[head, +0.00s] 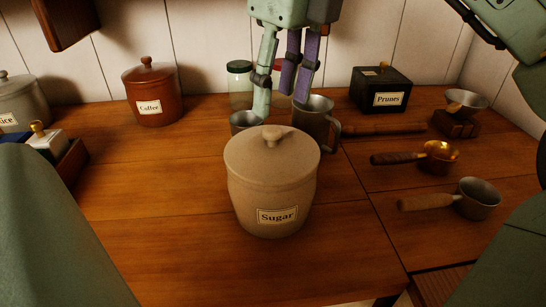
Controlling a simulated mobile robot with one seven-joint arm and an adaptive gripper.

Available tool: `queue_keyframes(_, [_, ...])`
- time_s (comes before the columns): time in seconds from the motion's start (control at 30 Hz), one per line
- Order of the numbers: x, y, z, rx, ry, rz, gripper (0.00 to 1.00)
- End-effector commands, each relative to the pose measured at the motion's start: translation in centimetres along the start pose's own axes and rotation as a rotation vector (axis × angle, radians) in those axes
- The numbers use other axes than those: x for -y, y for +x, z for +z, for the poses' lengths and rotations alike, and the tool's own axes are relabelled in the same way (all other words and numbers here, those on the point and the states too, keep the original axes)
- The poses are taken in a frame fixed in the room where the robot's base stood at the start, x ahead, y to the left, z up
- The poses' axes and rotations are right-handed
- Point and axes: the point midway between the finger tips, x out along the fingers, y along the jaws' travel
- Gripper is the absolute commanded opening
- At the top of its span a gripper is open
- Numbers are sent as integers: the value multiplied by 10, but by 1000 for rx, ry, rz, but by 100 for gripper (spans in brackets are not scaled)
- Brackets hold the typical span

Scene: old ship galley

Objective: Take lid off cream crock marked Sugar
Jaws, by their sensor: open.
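The cream crock marked Sugar (272,205) stands upright near the front middle of the wooden counter. My gripper (277,108) is behind and above the crock in the picture, fingers pointing down. It is open, with one pale green finger at left and purple-marked fingers at right. It looks apart from the lid and knob, and I see nothing held between the fingers.
Metal cups (314,118) and a green-capped jar (240,84) stand behind the crock. A brown Coffee crock (151,95) is at back left, a black Prunes box (381,91) at back right. Pans (478,200) lie at right. The counter left of the crock (160,190) is clear.

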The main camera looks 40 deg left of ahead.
Motion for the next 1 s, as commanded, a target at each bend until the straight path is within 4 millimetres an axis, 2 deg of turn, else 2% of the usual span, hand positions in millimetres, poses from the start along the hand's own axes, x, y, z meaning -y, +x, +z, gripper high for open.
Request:
queue_keyframes(0.43, [-1, 52, 3, 1, -2, 1, 46])
queue_keyframes(0.67, [-1, 55, 4, 2, -1, -1, 46])
queue_keyframes(1.0, [-1, 54, 3, 2, -1, -1, 24])
